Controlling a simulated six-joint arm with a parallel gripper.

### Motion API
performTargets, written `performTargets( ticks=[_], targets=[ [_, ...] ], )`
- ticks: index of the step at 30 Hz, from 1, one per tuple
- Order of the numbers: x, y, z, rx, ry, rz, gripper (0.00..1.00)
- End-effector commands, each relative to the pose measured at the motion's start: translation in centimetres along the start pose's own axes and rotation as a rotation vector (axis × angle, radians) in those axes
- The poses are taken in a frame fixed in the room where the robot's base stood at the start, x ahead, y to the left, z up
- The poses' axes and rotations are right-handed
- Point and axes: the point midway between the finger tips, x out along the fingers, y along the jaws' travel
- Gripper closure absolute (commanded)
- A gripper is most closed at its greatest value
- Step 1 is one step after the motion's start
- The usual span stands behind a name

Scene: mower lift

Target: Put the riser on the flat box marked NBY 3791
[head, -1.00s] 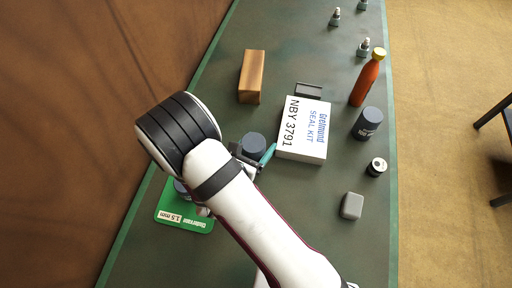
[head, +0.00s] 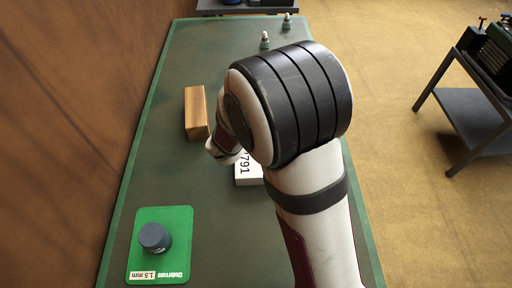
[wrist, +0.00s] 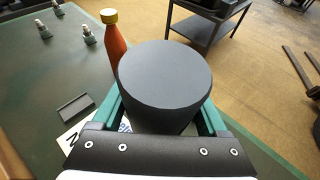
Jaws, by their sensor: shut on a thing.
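A dark grey cylinder, which I take to be the riser (wrist: 165,85), stands between the teal fingers of my gripper (wrist: 162,108) in the wrist view. The gripper is shut on it. The flat white box marked NBY 3791 (head: 247,174) is mostly hidden behind my arm in the head view, with only "791" readable. In the wrist view part of the box (wrist: 69,140) shows below and behind the cylinder. The cylinder appears to be held over or close to the box; I cannot tell whether they touch. My gripper is hidden in the head view.
A wooden block (head: 196,112) stands left of the box. A dark cylinder (head: 154,237) sits on a green card (head: 160,271) at the near left. An orange bottle (wrist: 115,42) and a small black tray (wrist: 76,107) are near the box. Bolts (head: 264,41) stand at the far end.

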Motion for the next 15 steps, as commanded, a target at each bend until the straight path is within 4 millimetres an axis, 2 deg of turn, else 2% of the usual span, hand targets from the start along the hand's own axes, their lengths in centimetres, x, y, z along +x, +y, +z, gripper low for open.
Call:
performTargets(
  ticks=[3, 5, 8, 12, 15],
  targets=[
    [1.9, -1.8, 1.6, 0.032, 0.001, -0.068, 1.0],
    [2.2, -1.9, 1.6, 0.037, 0.002, -0.083, 1.0],
    [2.1, 0.0, 0.1, 0.033, 0.004, -0.085, 1.0],
    [1.4, 4.1, -3.1, 0.035, 0.003, -0.084, 1.0],
    [1.0, 6.4, -4.9, 0.037, 0.002, -0.084, 1.0]
  ],
)
